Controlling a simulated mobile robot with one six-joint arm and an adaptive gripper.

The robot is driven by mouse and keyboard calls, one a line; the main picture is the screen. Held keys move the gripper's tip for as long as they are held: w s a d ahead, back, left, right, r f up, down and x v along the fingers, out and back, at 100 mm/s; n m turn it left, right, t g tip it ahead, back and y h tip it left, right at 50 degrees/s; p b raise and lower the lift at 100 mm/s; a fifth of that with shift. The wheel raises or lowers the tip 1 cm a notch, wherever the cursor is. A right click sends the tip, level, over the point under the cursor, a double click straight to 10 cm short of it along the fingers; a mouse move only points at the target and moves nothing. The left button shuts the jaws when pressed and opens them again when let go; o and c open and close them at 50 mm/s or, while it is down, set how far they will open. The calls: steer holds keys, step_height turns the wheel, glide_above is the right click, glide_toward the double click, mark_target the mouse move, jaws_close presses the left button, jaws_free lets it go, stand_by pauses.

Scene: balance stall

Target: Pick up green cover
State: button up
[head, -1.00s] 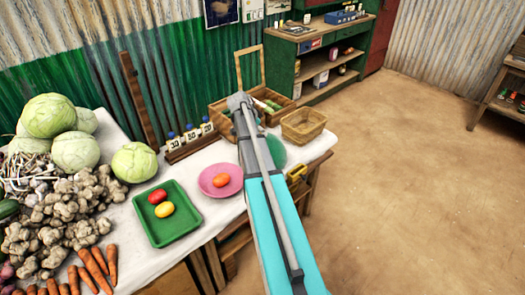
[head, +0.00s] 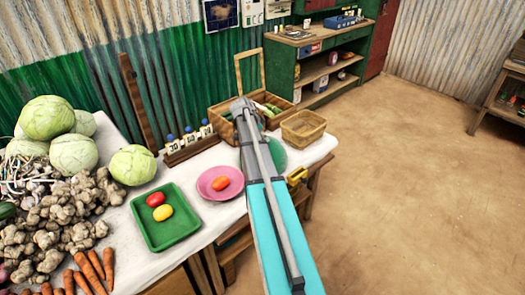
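No separate thing is clearly recognisable as a green cover. A round green disc (head: 277,152) lies on the white-covered table, partly hidden behind my arm. A green rectangular tray (head: 150,235) lies further left, holding a red and a yellow item. Several green items (head: 273,107) lie in an open wooden box, with my arm in front of part of it. My grey and turquoise arm reaches over the table's right part. My gripper's fingers cannot be made out.
A pink plate (head: 207,191) with an orange item sits left of my arm. Numbered blue-topped pieces (head: 189,137) stand in a rack behind. A wicker basket (head: 304,127) stands at the right corner. Vegetables crowd the left. The floor (head: 400,180) at right is open.

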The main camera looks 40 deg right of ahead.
jaws_close()
